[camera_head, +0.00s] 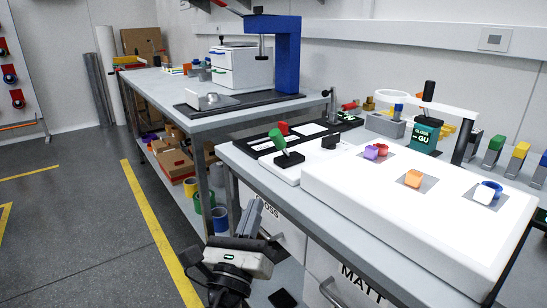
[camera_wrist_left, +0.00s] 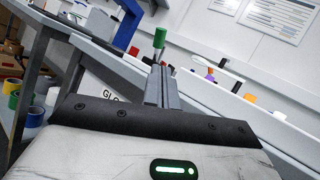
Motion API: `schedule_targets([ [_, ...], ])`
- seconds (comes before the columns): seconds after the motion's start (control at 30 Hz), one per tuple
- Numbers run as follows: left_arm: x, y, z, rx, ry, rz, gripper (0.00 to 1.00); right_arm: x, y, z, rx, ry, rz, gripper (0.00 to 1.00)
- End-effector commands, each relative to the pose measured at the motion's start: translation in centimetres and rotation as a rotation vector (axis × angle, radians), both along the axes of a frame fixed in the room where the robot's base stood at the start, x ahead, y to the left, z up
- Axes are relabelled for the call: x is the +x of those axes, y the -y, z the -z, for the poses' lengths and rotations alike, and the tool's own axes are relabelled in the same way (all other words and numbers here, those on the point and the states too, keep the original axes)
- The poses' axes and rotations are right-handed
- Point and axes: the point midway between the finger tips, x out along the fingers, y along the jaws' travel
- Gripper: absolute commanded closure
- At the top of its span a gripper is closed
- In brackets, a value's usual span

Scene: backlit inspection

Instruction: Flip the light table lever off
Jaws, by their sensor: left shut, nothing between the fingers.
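The lever has a green handle (camera_head: 277,138) and a dark base on a small white panel at the left end of the light table (camera_head: 345,188). The handle tilts up and to the left in the head view. The light table's top is bright white. My left gripper (camera_head: 254,213) is shut and empty, in front of the table edge, below and to the left of the lever, apart from it. In the left wrist view the green handle (camera_wrist_left: 159,38) shows just beyond the shut fingertips (camera_wrist_left: 160,74). My right gripper is not in view.
A blue press (camera_head: 286,55) stands on the far bench. The floor at left is free.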

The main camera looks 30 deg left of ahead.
Motion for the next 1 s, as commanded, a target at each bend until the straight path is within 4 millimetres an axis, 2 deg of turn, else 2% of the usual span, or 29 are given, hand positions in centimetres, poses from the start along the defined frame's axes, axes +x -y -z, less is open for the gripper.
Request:
schedule_targets([
  [0.17, 0.5, -0.1, -0.3, 0.0, 0.001, 0.0, 1.0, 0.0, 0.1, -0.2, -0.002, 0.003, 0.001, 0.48],
  [0.27, 1.6, -0.4, -1.0, 0.0, 0.003, 0.0, 1.0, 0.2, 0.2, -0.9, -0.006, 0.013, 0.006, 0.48],
  [0.53, 6.5, -1.8, -3.5, 0.0, 0.004, -0.002, 1.0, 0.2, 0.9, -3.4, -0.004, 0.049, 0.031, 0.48],
  [0.8, 10.8, -2.9, -5.3, 0.0, 0.002, -0.001, 1.0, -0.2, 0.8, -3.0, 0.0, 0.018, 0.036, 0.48],
  [1.0, 12.1, -3.3, -5.8, 0.0, 0.0, 0.0, 1.0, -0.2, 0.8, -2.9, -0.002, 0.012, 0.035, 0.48],
])
